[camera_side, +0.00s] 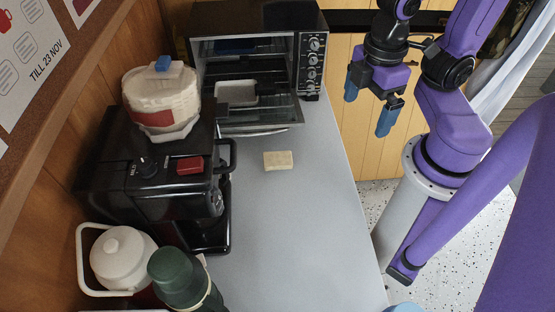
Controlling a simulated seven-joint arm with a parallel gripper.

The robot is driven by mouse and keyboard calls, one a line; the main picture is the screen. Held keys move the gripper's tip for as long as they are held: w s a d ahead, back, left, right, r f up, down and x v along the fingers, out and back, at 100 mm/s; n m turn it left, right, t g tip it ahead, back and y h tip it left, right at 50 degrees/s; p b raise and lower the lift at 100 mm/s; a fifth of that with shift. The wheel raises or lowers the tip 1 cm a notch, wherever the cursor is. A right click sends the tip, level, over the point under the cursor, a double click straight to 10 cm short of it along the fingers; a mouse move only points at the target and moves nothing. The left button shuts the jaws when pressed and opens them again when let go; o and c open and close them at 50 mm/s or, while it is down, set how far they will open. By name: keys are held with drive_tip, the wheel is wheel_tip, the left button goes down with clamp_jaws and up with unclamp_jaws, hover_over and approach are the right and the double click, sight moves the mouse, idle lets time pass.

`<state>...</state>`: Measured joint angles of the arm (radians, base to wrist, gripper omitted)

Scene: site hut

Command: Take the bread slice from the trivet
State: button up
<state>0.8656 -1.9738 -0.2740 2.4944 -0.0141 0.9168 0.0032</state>
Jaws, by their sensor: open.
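A small pale cream, rectangular slab (278,161) that looks like the bread slice lies flat on the grey counter, in front of the toaster oven. I cannot make out a separate trivet beneath it. My gripper (369,106), with two blue fingers, is open and empty. It hangs up and to the right of the slab in the picture, well apart from it, beyond the counter's right edge.
The toaster oven (313,65) stands at the back with its door down and a pale tray (236,93) inside. A black coffee machine (140,200), a white lidded pot (122,256) and a green flask (180,275) line the left. The counter's front right (300,240) is clear.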

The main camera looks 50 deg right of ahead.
drive_tip(key=w+a+f+n+t+h, duration=0.3)
drive_tip(key=w+a+f+n+h, duration=0.35)
drive_tip(key=a+f, duration=0.35)
drive_tip(key=n+t+h, duration=0.3)
drive_tip(key=n+t, duration=0.3)
drive_tip(key=n, duration=0.2)
approach(278, 165)
drive_tip(key=x, duration=0.3)
drive_tip(key=shift+s+d, duration=0.15)
drive_tip(key=shift+s, duration=0.1)
drive_tip(key=shift+x, duration=2.95)
drive_tip(key=shift+w, duration=0.15)
drive_tip(key=c, duration=0.8)
